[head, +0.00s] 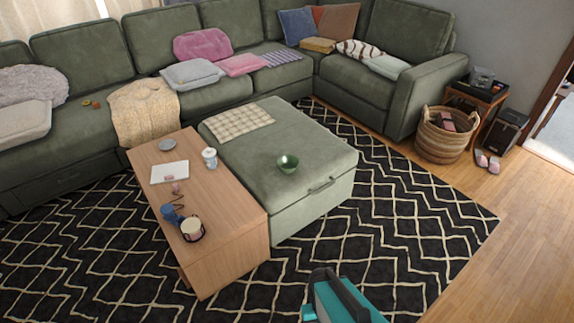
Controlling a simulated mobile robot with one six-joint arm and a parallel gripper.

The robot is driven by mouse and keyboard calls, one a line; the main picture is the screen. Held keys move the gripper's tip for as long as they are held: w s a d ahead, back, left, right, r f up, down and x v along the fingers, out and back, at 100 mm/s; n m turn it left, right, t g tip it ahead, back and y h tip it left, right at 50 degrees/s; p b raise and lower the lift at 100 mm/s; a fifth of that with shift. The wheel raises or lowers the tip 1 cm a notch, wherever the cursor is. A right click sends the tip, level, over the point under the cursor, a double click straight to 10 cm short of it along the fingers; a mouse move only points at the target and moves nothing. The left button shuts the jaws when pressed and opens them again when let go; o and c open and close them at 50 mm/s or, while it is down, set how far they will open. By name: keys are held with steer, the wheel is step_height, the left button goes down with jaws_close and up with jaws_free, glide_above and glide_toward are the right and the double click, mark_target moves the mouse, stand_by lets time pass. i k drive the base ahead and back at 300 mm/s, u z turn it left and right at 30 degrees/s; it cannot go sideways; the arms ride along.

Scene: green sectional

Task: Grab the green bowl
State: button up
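The green bowl (288,164) stands upright on top of the green ottoman (305,195), near its front edge and above the ottoman's handle. It looks empty, and nothing touches it except the ottoman top. A teal and black part of my own body shows at the bottom edge of the head view, well in front of the ottoman and apart from the bowl. I cannot make out any gripper fingers in this view.
A wooden coffee table (222,228) adjoins the ottoman's left side, holding a white cup (209,157), a blue mug (168,212) and a candle-like jar (192,229). The patterned rug (400,235) is clear in front and right. A wicker basket (440,145) stands at right.

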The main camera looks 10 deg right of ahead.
mark_target(288, 163)
steer(key=i, duration=0.85)
steer(key=u, duration=0.05)
steer(key=k, duration=0.2)
steer(key=u, duration=3.05)
